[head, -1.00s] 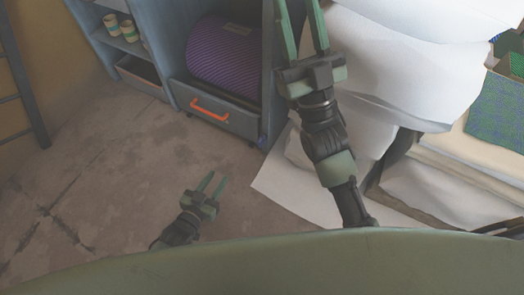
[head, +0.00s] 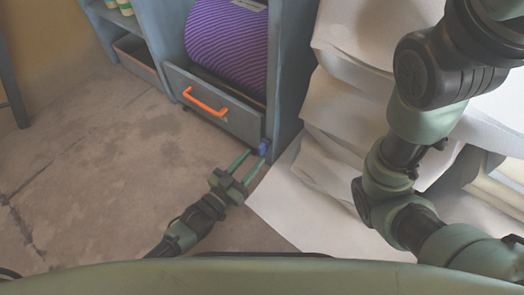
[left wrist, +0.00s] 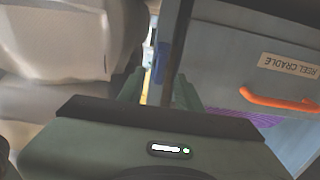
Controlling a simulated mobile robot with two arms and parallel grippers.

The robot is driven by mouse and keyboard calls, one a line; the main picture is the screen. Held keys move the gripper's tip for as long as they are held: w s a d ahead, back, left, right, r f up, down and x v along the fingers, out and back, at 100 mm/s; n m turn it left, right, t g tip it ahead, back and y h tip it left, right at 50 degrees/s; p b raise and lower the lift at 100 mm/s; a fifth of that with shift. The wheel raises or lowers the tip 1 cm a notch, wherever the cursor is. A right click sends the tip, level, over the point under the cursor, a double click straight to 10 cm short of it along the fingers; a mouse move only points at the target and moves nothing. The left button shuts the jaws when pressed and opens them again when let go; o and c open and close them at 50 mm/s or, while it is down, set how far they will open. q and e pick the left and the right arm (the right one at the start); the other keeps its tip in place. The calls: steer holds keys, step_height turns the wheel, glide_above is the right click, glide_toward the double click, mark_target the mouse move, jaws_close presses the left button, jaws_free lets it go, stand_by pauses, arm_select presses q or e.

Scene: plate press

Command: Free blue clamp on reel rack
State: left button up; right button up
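The blue clamp (head: 263,147) is small and sits low on the right front post of the blue-grey reel rack (head: 283,85). A blue piece also shows in the left wrist view (left wrist: 160,62), between my fingers and beyond them. My left gripper (head: 257,154) is open, its two green fingers pointing at the clamp with the tips close to it. I cannot tell whether they touch it. In the left wrist view my left gripper (left wrist: 158,90) shows its fingers apart. My right arm rises at the right of the head view; its gripper is out of view.
The rack holds a purple striped reel (head: 226,42) above a drawer (head: 215,108) with an orange handle (head: 205,100). A "REEL CRADLE" label (left wrist: 289,65) shows in the left wrist view. White sheets (head: 300,205) lie right of the post. The floor at left is clear.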

mark_target(259, 152)
arm_select(q)
steer(key=b+x, duration=0.2)
steer(key=x, duration=0.2)
steer(key=shift+f, duration=0.15)
steer(key=shift+w+d, duration=0.3)
steer(key=shift+w, duration=0.15)
jaws_close()
